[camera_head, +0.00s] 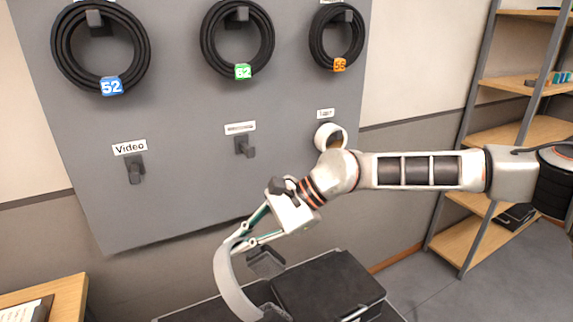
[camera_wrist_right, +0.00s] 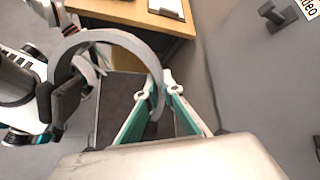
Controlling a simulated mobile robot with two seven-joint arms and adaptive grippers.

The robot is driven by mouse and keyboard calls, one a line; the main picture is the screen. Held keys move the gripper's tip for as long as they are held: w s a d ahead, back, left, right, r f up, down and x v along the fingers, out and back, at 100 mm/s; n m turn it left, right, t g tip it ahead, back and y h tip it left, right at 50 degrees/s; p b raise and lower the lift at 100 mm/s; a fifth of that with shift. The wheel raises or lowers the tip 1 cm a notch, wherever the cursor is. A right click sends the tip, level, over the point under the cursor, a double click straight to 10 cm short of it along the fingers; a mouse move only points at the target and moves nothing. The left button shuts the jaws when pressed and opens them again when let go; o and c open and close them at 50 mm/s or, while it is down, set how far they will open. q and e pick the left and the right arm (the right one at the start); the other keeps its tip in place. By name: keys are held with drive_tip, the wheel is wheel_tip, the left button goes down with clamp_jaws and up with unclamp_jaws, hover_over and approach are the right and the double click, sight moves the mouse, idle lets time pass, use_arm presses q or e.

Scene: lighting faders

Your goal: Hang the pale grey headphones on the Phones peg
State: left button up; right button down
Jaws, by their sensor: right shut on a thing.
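My right gripper (camera_head: 238,243) is shut on the headband of the pale grey headphones (camera_head: 226,278). They hang in the air in front of the board, below the pegs, with a dark ear cup (camera_head: 265,262) showing. The right wrist view also shows the headband (camera_wrist_right: 110,36) between the fingertips (camera_wrist_right: 156,90). The middle peg (camera_head: 244,147) is bare. The label above it (camera_head: 240,128) is too blurred to read, so I cannot confirm it says Phones.
The grey board (camera_head: 190,190) also has a bare Video peg (camera_head: 135,172) at left and a white roll (camera_head: 329,134) at right, partly behind my right arm. Black cable coils (camera_head: 101,47) hang above. A black case (camera_head: 328,288) stands below; shelves (camera_head: 500,135) stand at right.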

drive_tip(key=w+d+r+m+t+y+p, duration=0.2)
drive_tip(key=w+d+r+m+t, duration=0.1)
drive_tip(key=w+r+m+t, duration=0.7)
drive_tip(key=w+d+f+m+t+h+p, duration=0.2)
drive_tip(key=w+d+f+m+t+h, duration=0.15)
drive_tip(key=w+d+t+h, duration=0.55)
drive_tip(key=w+a+y, duration=0.1)
drive_tip(key=w, duration=0.3)
drive_tip(key=w+a+g+y+b, duration=0.1)
drive_tip(key=w+a, duration=0.1)
drive_tip(key=w, duration=0.2)
drive_tip(key=w+a+g+y+b, duration=0.1)
drive_tip(key=w+a, duration=0.1)
drive_tip(key=w, duration=0.2)
drive_tip(key=shift+w+a, duration=0.1)
drive_tip(key=shift+w, duration=0.2)
drive_tip(key=shift+w+a+b, duration=0.2)
drive_tip(key=shift+w+b, duration=0.35)
drive_tip(key=shift+b, duration=0.2)
drive_tip(key=shift+f, duration=0.3)
drive_tip(key=shift+f+b, duration=0.4)
drive_tip(key=shift+f, duration=0.2)
use_arm(q)
drive_tip(key=shift+w+d+r+h, duration=0.3)
drive_tip(key=shift+d+r, duration=0.3)
drive_tip(key=shift+d, duration=0.05)
